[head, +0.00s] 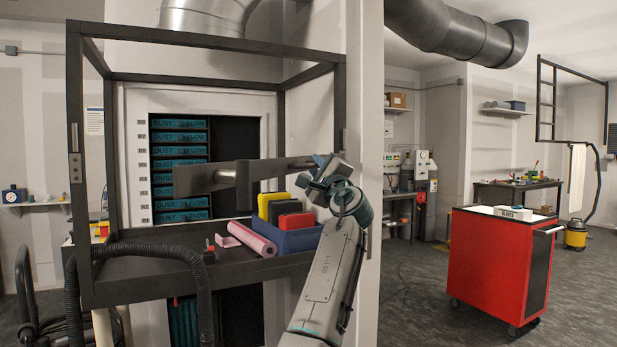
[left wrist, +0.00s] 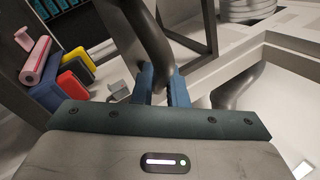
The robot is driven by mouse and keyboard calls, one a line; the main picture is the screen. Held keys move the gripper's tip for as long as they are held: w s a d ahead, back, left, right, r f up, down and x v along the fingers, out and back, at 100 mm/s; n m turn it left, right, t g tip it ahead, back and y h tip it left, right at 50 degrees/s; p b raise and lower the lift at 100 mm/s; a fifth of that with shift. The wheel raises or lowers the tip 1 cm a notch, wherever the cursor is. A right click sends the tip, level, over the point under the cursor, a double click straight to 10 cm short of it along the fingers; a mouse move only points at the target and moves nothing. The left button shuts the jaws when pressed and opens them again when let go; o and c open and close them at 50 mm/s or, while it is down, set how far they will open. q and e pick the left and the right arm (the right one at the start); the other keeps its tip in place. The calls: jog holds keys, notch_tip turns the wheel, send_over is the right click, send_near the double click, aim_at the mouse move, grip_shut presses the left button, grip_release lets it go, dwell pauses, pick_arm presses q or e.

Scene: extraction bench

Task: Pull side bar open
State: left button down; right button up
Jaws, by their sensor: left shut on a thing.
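The side bar (head: 285,167) is a dark grey bar reaching across the front of the black-framed bench, with a wide flat plate (head: 192,180) at its left part. My left gripper (head: 325,172) is at the bar's right end, in front of the frame's right post. In the left wrist view its blue fingers (left wrist: 163,88) are shut on a dark rounded length of the bar (left wrist: 148,40). The exact contact is partly hidden by the gripper's own body. My right gripper is not in view.
On the shelf (head: 150,275) below stand a blue bin (head: 297,240) with yellow, red and black items and a pink roll (head: 252,238). A black hose (head: 200,290) hangs at the front left. A red cart (head: 500,265) stands right, with open floor before it.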

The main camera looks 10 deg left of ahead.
pick_arm(q)
jog(key=shift+d, duration=0.1)
dwell(0.3)
jog(key=c, duration=1.5)
grip_release()
jog(key=shift+o, duration=0.2)
